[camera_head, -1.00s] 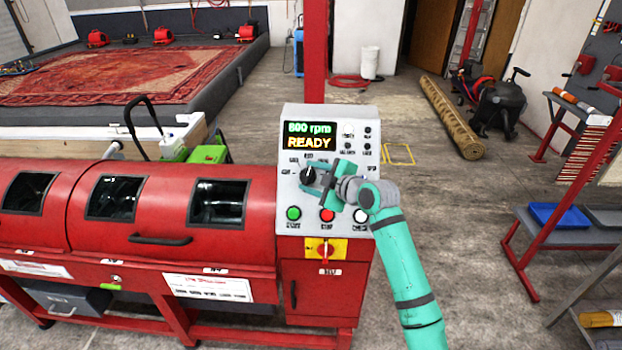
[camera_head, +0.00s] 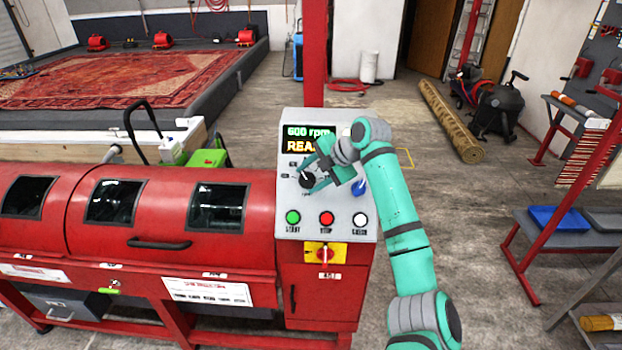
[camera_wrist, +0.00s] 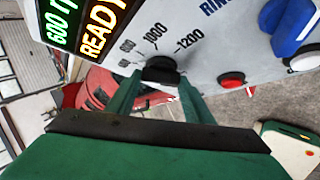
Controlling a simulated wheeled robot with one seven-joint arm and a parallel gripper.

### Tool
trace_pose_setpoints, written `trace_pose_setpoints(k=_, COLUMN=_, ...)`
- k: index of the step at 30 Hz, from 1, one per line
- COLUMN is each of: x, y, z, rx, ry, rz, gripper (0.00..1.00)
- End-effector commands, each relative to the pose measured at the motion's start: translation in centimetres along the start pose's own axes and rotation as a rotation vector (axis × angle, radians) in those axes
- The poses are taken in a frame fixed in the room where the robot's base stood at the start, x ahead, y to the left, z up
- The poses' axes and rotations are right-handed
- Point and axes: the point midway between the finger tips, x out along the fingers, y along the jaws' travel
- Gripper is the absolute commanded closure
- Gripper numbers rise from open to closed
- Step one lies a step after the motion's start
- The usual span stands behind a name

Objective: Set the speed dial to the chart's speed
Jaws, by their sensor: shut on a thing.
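The black speed dial (camera_head: 306,181) sits on the grey control panel (camera_head: 286,219), below the display. The display (camera_head: 309,133) reads 600 rpm, with READY partly covered by my arm. My gripper (camera_head: 313,178) is shut on the dial, its green fingers on either side of the knob. In the wrist view the dial (camera_wrist: 160,72) is between the fingertips, with marks including 1000 and 1200 around it. Its pointer is hard to make out. A white sheet with a red heading (camera_head: 207,291) is on the machine's front; its text is too small to read.
Green (camera_head: 293,218), red (camera_head: 326,218) and white (camera_head: 360,219) buttons sit just below the dial. A blue knob (camera_head: 360,187) is to its right, close to my gripper. A red switch on a yellow plate (camera_head: 326,254) is lower. Open floor lies right of the machine.

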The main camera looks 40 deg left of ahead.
Motion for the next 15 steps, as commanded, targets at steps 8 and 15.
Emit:
trace_pose_setpoints(k=8, x=0.14, y=0.16, z=-0.08, rx=-0.08, ry=0.001, rz=-0.07, gripper=0.76)
trace_pose_setpoints(k=15, x=0.17, y=0.08, z=-0.05, rx=-0.101, ry=0.001, rz=-0.088, gripper=0.76)
